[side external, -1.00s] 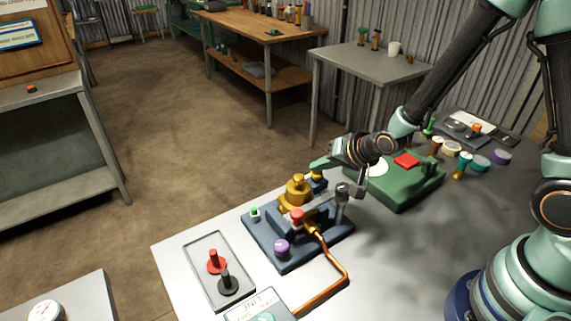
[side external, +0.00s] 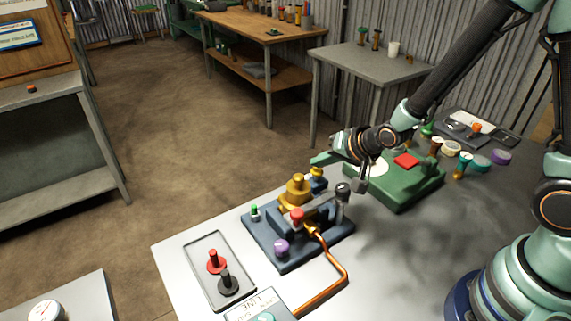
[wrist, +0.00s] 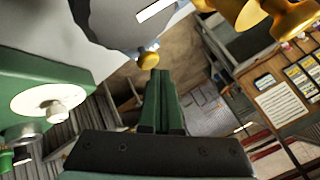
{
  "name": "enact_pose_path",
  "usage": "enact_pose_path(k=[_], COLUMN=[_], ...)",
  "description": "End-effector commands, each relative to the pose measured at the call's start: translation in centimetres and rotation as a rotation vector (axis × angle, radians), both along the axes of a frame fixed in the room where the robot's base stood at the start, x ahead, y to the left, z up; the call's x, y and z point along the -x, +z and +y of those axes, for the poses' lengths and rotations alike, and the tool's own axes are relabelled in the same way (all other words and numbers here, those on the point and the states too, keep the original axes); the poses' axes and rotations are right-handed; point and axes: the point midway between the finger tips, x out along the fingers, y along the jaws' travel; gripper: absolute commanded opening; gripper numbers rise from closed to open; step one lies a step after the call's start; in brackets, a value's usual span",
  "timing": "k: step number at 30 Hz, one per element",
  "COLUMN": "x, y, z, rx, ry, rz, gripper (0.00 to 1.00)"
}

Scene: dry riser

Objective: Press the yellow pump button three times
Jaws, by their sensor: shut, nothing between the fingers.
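The yellow pump button (side external: 316,171) stands on a small blue block at the back of the blue base (side external: 262,240). In the wrist view the yellow knob (wrist: 148,60), apparently the same button, lies just past the fingertips. My gripper (side external: 318,160) is shut and empty, with its green fingers close above the button. In the wrist view the shut fingers (wrist: 161,75) point toward the knob. Any small gap between fingertips and button is hard to judge.
The base also carries a larger brass fitting (side external: 296,190), a red knob (side external: 297,214), a purple knob (side external: 281,247) and a green-topped peg (side external: 254,211). A green box (side external: 405,190) stands to the right. A tray (side external: 203,268) holds red and black pieces.

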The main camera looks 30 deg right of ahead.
Motion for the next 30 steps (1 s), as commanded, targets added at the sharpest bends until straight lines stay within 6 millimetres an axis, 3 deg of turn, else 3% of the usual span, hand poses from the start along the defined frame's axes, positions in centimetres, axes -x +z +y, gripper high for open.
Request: enact_pose_path(k=[16,30], x=[0.0,-0.1], y=[0.9,4.9], z=[0.0,0.0], rx=[0.0,-0.001], ry=[0.0,0.0], rz=[-0.003,-0.006], gripper=[0.0,0.0])
